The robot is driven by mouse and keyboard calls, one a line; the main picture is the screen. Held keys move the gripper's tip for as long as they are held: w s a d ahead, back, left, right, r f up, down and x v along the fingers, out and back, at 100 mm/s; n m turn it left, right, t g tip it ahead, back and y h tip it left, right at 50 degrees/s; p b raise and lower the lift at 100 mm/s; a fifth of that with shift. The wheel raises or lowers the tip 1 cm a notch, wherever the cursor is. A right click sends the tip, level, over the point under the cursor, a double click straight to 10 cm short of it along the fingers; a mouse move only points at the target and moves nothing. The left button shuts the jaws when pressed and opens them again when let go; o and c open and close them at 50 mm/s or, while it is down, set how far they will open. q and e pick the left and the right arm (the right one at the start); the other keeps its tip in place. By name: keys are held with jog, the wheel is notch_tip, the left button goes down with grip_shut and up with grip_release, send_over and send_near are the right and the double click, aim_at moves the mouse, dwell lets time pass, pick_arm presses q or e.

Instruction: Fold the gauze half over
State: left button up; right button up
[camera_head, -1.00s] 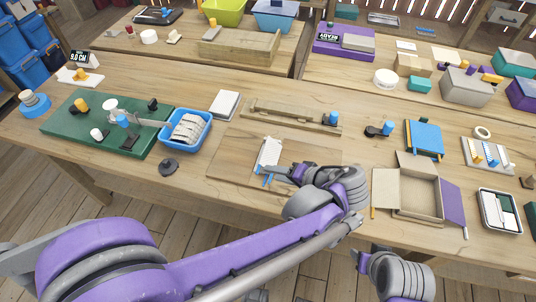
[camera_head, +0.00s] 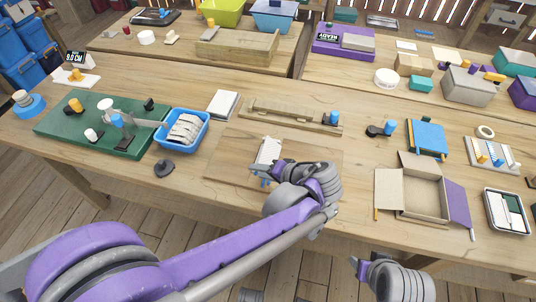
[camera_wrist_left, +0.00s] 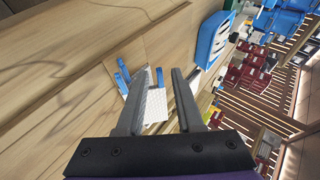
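The white textured gauze (camera_head: 268,150) lies on a thin wooden board (camera_head: 229,160) on the near table, with small blue pieces (camera_head: 266,182) at its near end. My left gripper (camera_head: 262,172) is over the near part of the gauze and hides some of it. In the left wrist view the two fingers (camera_wrist_left: 157,100) stand apart, with the gauze (camera_wrist_left: 155,107) and a blue piece (camera_wrist_left: 160,77) showing between them. Whether the fingers touch the gauze cannot be told. My right gripper (camera_head: 356,265) is low in front of the table, apart from the gauze; its opening is unclear.
A blue tray (camera_head: 204,133) of white pads and a green board (camera_head: 60,125) are to the left. A wooden rail (camera_head: 290,116) lies behind the gauze. An open cardboard box (camera_head: 391,190) stands to the right. A dark round knob (camera_head: 164,168) sits near the front edge.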

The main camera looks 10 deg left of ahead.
pick_arm(q)
grip_shut()
jog(key=shift+a+h+p, duration=0.4)
jog(key=shift+h+p, duration=0.3)
jog(key=shift+p, duration=0.15)
jog(key=shift+a+f+h, duration=0.1)
jog(key=shift+f+h, duration=0.05)
jog(key=shift+h, duration=0.15)
jog(key=shift+f, duration=0.15)
jog(key=shift+a+n+h+p, duration=0.2)
jog(key=shift+n+h+p, duration=0.1)
jog(key=shift+h+p, duration=0.25)
jog(key=shift+f, duration=0.15)
jog(key=shift+o, duration=1.2)
grip_release()
